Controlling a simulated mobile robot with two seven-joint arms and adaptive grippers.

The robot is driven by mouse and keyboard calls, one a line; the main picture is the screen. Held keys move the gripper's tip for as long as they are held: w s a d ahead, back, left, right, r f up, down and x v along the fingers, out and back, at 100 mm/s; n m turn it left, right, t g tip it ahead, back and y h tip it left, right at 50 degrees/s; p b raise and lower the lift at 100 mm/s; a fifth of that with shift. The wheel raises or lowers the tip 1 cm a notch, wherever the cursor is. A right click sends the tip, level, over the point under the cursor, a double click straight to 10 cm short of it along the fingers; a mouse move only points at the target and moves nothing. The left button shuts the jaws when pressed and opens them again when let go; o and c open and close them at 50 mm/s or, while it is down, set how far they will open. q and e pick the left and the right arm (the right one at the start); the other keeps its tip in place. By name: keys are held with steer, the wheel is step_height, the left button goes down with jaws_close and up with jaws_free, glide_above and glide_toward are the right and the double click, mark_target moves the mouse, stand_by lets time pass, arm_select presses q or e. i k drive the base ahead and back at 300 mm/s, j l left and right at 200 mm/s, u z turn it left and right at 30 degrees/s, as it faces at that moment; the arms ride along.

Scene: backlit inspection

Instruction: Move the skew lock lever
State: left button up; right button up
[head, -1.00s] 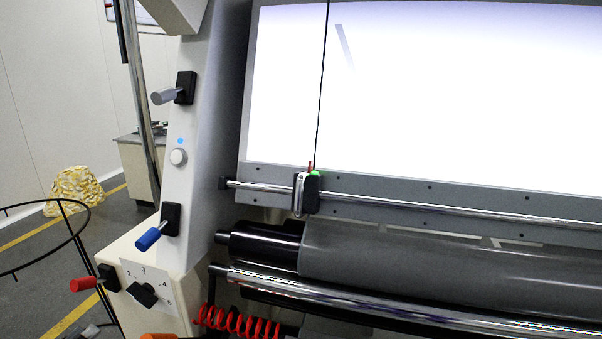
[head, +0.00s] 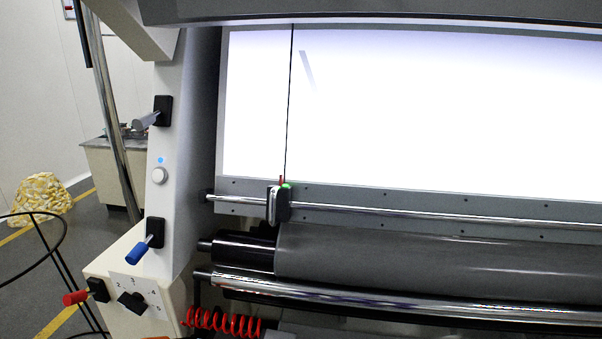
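Three levers show on the machine's left side in the head view. A grey-handled lever (head: 145,121) sits on a black plate high on the white column. A blue-handled lever (head: 138,253) sits lower on the column and points down and left. A red-handled lever (head: 76,298) sticks out left from the cream box at the bottom. No readable label shows which one is the skew lock lever. Neither of my grippers is in view.
A numbered dial (head: 132,302) is beside the red lever. A round white button (head: 160,176) sits between the upper levers. A red coiled hose (head: 222,322), rollers (head: 400,257) and a bright panel (head: 420,110) lie right. A black wire hoop (head: 62,245) stands left.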

mark_target(69, 299)
steer(key=u, duration=1.55)
